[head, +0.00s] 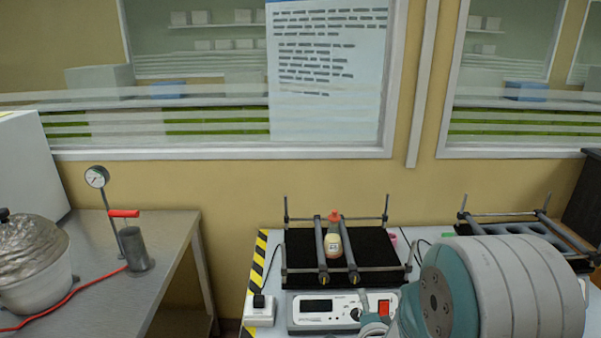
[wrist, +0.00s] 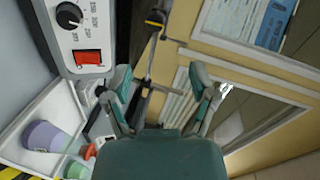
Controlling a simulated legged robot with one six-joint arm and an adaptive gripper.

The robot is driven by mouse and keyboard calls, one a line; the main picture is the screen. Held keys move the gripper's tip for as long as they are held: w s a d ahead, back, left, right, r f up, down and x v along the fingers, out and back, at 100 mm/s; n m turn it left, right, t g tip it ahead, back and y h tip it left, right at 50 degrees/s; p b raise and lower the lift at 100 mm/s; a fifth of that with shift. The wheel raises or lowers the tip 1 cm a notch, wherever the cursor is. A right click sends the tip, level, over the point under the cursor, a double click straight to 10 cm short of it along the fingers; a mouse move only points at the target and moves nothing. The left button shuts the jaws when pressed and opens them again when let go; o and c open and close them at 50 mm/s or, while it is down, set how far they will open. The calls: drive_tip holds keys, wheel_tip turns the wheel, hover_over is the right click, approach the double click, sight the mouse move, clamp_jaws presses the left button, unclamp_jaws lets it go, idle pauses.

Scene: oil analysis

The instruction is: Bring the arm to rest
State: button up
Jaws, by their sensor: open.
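My arm (head: 505,285), with grey and teal links, fills the lower right of the head view. My gripper (wrist: 160,80) shows in the wrist view with its two teal fingers spread apart. No object is held between them; a dark bar and the wall show behind the gap. In the head view only a small teal part of the arm's end shows low in front of the shaker, and the fingers cannot be made out there.
A shaker (head: 308,310) holds a bottle with an orange cap (head: 333,240) between its bars. A second rack (head: 515,228) stands at right. A steel bench (head: 165,235) at left carries a gauge (head: 97,177) and a foil-covered pot (head: 35,265). The wrist view shows a purple container (wrist: 45,136).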

drive_tip(key=s+r+n+g, duration=0.5)
drive_tip(key=s+r+n, duration=0.3)
drive_tip(key=r, duration=0.1)
drive_tip(key=s+r+n+g, duration=0.2)
drive_tip(key=s+n, duration=0.1)
drive_tip(key=s, duration=0.5)
drive_tip(key=s+r+n+g, duration=0.3)
drive_tip(key=s+n, duration=0.1)
drive_tip(key=s, duration=0.5)
drive_tip(key=shift+a+r, duration=0.15)
drive_tip(key=shift+r, duration=0.05)
idle(0.5)
